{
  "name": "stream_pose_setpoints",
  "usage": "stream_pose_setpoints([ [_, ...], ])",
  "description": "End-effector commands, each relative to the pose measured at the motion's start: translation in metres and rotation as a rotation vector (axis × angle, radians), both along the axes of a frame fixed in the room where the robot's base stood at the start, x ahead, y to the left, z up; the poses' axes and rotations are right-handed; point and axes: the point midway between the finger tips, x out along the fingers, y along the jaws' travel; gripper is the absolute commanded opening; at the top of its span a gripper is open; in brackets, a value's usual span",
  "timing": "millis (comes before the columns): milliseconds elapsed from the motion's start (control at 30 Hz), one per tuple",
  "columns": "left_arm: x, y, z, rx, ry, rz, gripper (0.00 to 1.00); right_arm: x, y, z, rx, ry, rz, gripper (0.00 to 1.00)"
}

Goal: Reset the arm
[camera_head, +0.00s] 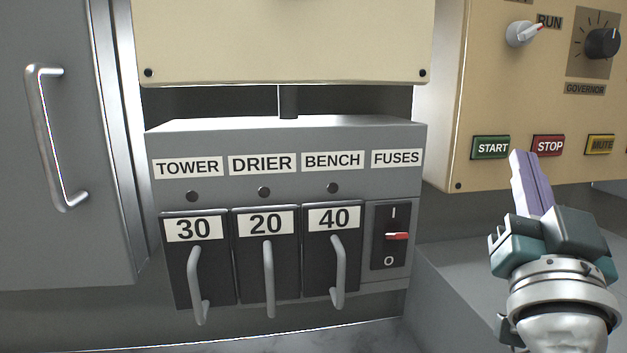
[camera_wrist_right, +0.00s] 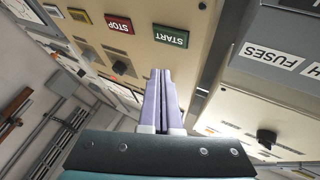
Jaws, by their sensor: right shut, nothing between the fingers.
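My right gripper (camera_head: 530,182) is at the lower right of the head view, with its pale purple fingers pointing up. The fingers are shut together with nothing between them. They appear in front of the beige control panel (camera_head: 500,95), just below its STOP button (camera_head: 548,146). The closed fingers also show in the right wrist view (camera_wrist_right: 158,95), pointing toward the panel with the START button (camera_wrist_right: 170,36). I cannot tell whether the fingertips touch anything. My left gripper is not in view.
A grey fuse box (camera_head: 290,140) with three handled fuses and a red-levered FUSES switch (camera_head: 396,236) stands left of the gripper. A grey cabinet door with a metal handle (camera_head: 50,140) is at far left. A grey ledge (camera_head: 450,290) lies beside the gripper.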

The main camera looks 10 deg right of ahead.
Motion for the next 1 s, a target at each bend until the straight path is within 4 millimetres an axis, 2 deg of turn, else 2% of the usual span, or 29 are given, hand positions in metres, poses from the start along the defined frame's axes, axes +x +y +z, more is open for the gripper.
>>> stream_pose_setpoints([
  [67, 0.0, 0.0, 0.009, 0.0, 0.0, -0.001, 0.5, 0.003, 0.029, 0.005, -0.025, 0.052, 0.148, 0.0],
  [167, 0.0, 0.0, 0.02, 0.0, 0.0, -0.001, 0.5, 0.001, 0.078, 0.001, -0.072, 0.173, 0.38, 0.0],
  [200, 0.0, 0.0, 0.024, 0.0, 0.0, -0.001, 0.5, -0.004, 0.097, -0.004, -0.09, 0.24, 0.468, 0.0],
  [300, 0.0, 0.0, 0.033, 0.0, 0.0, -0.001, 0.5, -0.024, 0.136, -0.026, -0.135, 0.441, 0.65, 0.0],
  [400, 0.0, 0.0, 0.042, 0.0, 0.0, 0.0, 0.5, -0.054, 0.156, -0.055, -0.162, 0.684, 0.765, 0.0],
  [467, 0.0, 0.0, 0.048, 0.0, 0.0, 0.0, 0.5, -0.077, 0.158, -0.074, -0.167, 0.845, 0.8, 0.0],
  [567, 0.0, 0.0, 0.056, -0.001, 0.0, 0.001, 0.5, -0.119, 0.149, -0.1, -0.157, 1.109, 0.799, 0.0],
  [633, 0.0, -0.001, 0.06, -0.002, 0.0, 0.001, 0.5, -0.148, 0.135, -0.113, -0.136, 1.277, 0.764, 0.0],
  [767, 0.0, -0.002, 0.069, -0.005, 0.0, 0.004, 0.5, -0.203, 0.104, -0.124, -0.074, 1.55, 0.65, 0.0],
  [900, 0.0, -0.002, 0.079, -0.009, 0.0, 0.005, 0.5, -0.262, 0.068, -0.118, 0.023, 1.797, 0.475, 0.0],
  [933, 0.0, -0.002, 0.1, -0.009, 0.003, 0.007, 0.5, -0.258, 0.07, -0.096, 0.017, 1.782, 0.486, 0.0],
  [1000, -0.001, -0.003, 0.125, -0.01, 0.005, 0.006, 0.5, -0.256, 0.071, -0.072, 0.014, 1.779, 0.49, 0.0],
])
